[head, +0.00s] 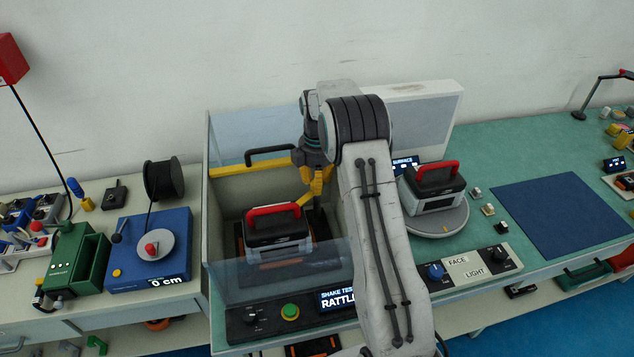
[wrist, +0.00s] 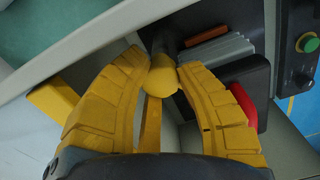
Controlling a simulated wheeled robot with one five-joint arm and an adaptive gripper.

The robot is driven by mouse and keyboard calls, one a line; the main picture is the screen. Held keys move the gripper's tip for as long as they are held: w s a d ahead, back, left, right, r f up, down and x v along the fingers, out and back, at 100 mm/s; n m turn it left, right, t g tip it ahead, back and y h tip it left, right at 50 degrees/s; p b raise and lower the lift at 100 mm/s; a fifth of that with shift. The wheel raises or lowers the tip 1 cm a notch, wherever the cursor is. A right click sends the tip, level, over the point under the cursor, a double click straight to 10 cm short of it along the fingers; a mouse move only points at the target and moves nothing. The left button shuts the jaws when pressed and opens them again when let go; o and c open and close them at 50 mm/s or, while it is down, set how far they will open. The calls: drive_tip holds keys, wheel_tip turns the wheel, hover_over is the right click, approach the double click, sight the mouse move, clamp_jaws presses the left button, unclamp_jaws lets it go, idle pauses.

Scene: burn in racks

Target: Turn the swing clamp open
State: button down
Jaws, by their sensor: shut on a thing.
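My gripper (head: 312,192) reaches down into the shake-test box. In the wrist view, my gripper (wrist: 163,78) has its yellow fingers closed on the rounded yellow knob of the swing clamp (wrist: 162,76). A dark shaft runs from the knob toward the device with the red handle. In the head view the knob is hidden or blends with my yellow fingers, so the clamp's angle is hard to tell. The device (head: 277,233) sits upright in the box, and its red handle also shows in the wrist view (wrist: 243,105).
The shake-test box has clear walls (head: 222,262), a yellow rear bar (head: 228,171) and a black bent bar (head: 268,153) near my gripper. A second red-handled device (head: 434,190) stands on a round plate at right. A blue mat (head: 560,215) lies clear.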

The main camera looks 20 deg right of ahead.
drive_tip(key=n, duration=0.4)
drive_tip(key=shift+s+f+n+b, duration=0.1)
drive_tip(key=shift+f+n+b, duration=0.05)
drive_tip(key=shift+n+b, duration=0.25)
drive_tip(key=c, duration=0.8)
unclamp_jaws()
wheel_tip(320, 180, up, 12)
drive_tip(key=shift+r, duration=0.1)
